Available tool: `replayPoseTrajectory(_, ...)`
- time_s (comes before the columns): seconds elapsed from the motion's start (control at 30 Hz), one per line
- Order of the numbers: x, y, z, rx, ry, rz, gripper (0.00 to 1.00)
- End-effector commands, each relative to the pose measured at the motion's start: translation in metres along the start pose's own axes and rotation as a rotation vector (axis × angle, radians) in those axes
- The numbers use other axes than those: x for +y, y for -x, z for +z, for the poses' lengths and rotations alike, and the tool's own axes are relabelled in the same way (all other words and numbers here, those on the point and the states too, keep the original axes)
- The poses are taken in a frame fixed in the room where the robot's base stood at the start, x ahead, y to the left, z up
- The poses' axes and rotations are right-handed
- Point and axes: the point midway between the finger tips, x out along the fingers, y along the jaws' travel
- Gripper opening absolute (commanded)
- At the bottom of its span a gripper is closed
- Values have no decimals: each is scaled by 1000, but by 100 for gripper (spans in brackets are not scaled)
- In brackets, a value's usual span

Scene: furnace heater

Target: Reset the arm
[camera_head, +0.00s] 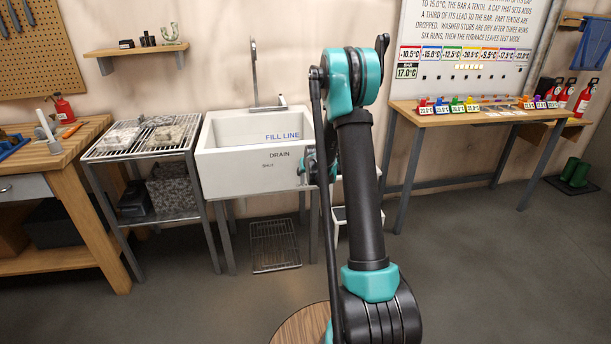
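My arm stands upright in the middle of the camera_head view, with black links and teal joints, and bends at a raised joint near the top. I cannot make out my gripper or its fingers. Small teal and dark parts show beside the upright link, in front of the sink's right side; I cannot tell whether they belong to my wrist. My arm hides part of what is behind it.
A white sink (232,162) stands behind my arm. Left of it are a wire-topped rack (108,157) and a wooden workbench (84,146). A table (429,120) with coloured tagged items stands right, near red extinguishers (585,99). The right foreground floor is clear.

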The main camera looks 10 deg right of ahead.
Motion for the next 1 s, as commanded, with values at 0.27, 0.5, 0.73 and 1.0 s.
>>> replayPoseTrajectory(0.27, 0, 6, 0, 0, 0, 0, 38)
replayPoseTrajectory(0.5, 0, 10, 1, -3, 0, 0, 38)
replayPoseTrajectory(0.73, -7, 66, 16, -53, -1, -5, 38)
replayPoseTrajectory(1.0, -17, 163, 63, -145, -4, -12, 38)
